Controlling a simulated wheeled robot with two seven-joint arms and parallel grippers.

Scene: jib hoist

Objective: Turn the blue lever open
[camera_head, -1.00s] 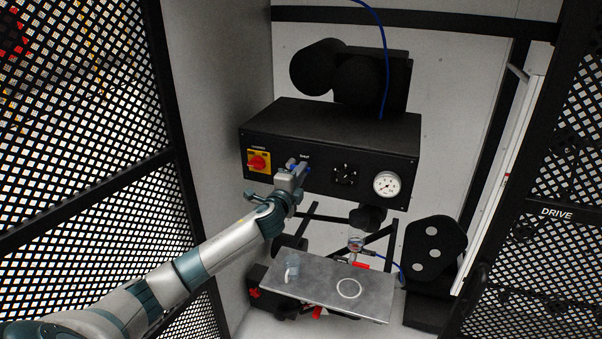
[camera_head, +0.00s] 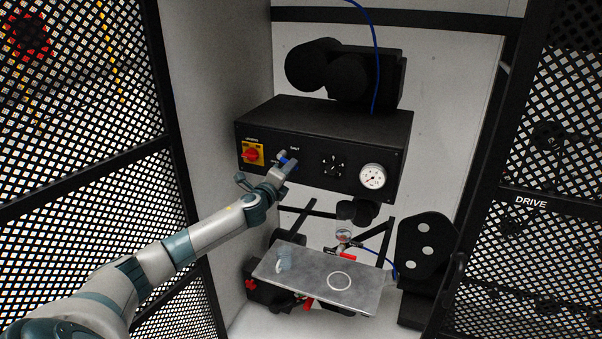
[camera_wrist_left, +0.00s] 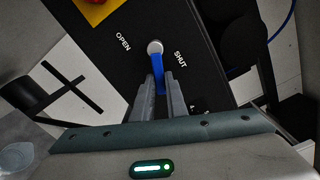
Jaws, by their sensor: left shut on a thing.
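The blue lever (camera_head: 283,157) is on the front of the black control box (camera_head: 325,135), right of a red knob on a yellow plate. In the left wrist view the lever (camera_wrist_left: 158,75) runs from its round silver pivot down between my fingers. The word OPEN is printed left of the pivot and SHUT right of it. My left gripper (camera_head: 286,164) is shut on the lever; its fingers (camera_wrist_left: 158,92) lie on both sides of the blue handle and hide its end. My right gripper is not in view.
The red knob (camera_head: 251,154) is close left of the lever. A black dial and a white gauge (camera_head: 372,176) are to the right. Below is a metal plate (camera_head: 315,283) with a white ring and a small cup. Mesh panels (camera_head: 75,130) stand at both sides.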

